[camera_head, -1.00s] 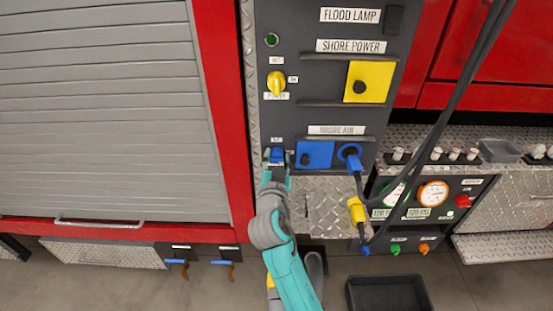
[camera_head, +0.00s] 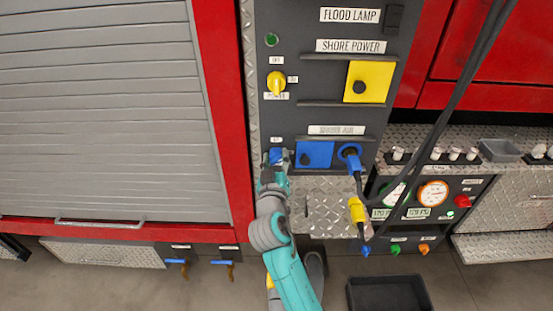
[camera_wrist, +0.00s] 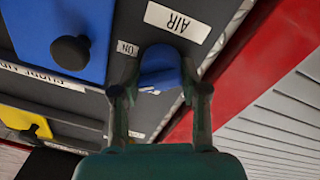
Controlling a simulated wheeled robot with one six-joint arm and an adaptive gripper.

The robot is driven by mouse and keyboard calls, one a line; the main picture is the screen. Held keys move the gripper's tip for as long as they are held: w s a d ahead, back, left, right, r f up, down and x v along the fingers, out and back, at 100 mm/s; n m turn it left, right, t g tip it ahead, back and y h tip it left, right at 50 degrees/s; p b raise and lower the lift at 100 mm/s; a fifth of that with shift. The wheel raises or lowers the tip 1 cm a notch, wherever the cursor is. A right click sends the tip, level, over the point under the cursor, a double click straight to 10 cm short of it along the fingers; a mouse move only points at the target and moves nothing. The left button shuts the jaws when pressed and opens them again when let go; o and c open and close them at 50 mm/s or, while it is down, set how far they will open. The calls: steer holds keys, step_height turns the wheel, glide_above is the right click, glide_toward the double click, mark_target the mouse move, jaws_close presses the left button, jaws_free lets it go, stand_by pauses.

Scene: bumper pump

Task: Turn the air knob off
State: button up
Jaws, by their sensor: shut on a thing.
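The blue air knob (camera_head: 276,154) sits low on the left of the dark panel, left of the blue shore air cover (camera_head: 314,154). My gripper (camera_head: 276,163) is at the knob and hides part of it in the head view. In the wrist view the knob (camera_wrist: 160,66) lies between the two fingers of my gripper (camera_wrist: 158,88), which is shut on it. The AIR label (camera_wrist: 178,20) and the ON label (camera_wrist: 127,48) show beside the knob.
The yellow shore power knob (camera_head: 277,82) and yellow cover (camera_head: 368,82) are above. A blue plug (camera_head: 350,152) with a hanging cable is to the right. A red frame and grey shutter (camera_head: 100,110) stand left. A black bin (camera_head: 388,294) is on the floor.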

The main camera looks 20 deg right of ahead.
steer(key=n, duration=0.5)
steer(key=shift+a+f+n+y, duration=0.1)
steer(key=shift+a+n+y, duration=0.2)
steer(key=shift+n, duration=0.1)
steer(key=n, duration=0.5)
steer(key=shift+f, duration=0.25)
steer(key=o, duration=1)
steer(key=shift+o, duration=0.5)
steer(key=v, duration=1.2)
steer(key=shift+d+f, duration=0.2)
